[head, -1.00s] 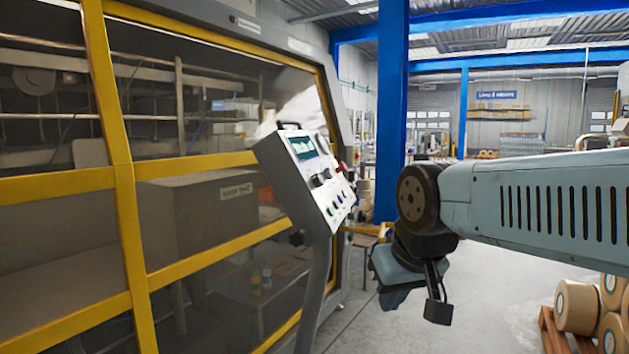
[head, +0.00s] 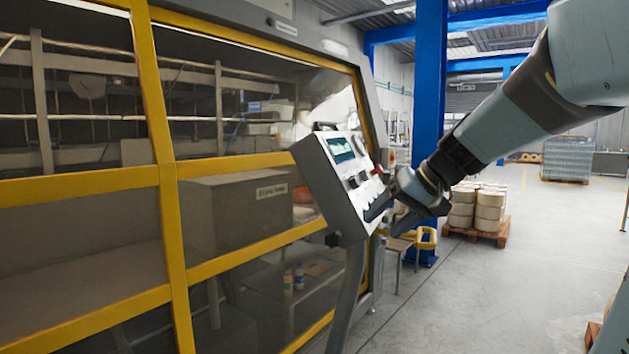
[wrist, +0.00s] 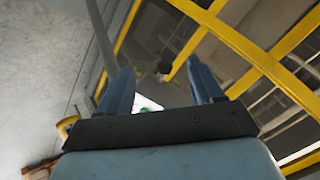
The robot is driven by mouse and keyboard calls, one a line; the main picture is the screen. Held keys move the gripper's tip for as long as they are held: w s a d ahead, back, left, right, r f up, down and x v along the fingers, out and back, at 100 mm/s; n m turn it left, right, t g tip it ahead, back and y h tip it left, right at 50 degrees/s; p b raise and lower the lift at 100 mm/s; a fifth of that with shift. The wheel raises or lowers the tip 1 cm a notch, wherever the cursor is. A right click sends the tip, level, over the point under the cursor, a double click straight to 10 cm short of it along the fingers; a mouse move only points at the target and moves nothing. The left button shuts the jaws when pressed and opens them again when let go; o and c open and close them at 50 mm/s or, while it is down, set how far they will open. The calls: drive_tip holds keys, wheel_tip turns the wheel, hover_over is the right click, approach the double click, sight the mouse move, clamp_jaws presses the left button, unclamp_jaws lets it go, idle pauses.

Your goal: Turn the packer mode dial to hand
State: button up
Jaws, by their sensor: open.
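The packer's control panel (head: 326,186) is a tilted grey box on a post, with a lit screen (head: 341,149) at its top. Below the screen are dark round knobs (head: 352,182); they are too small to read, so I cannot tell which is the mode dial or where it points. My gripper (head: 385,216) is in front of the panel's lower right face and hides part of its lower controls. In the wrist view its two blue fingers (wrist: 160,68) stand apart with nothing held between them. A small white and green patch (wrist: 148,104) shows low between them.
The packer's yellow-framed glazed guard (head: 172,230) fills the left side behind the panel. The panel's post (head: 348,300) stands below it. A blue column (head: 430,90) and a pallet of rolls (head: 478,212) are behind my arm.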

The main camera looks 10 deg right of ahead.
drive_tip(key=w+d+r+t+y, duration=0.2)
drive_tip(key=w+d+r+y, duration=0.15)
drive_tip(key=w+d, duration=0.4)
drive_tip(key=t, duration=0.3)
approach(358, 181)
drive_tip(key=shift+y, duration=0.35)
drive_tip(key=x, duration=0.8)
drive_tip(key=shift+w+d+f, duration=0.2)
drive_tip(key=shift+d, duration=0.05)
drive_tip(key=c, duration=1.1)
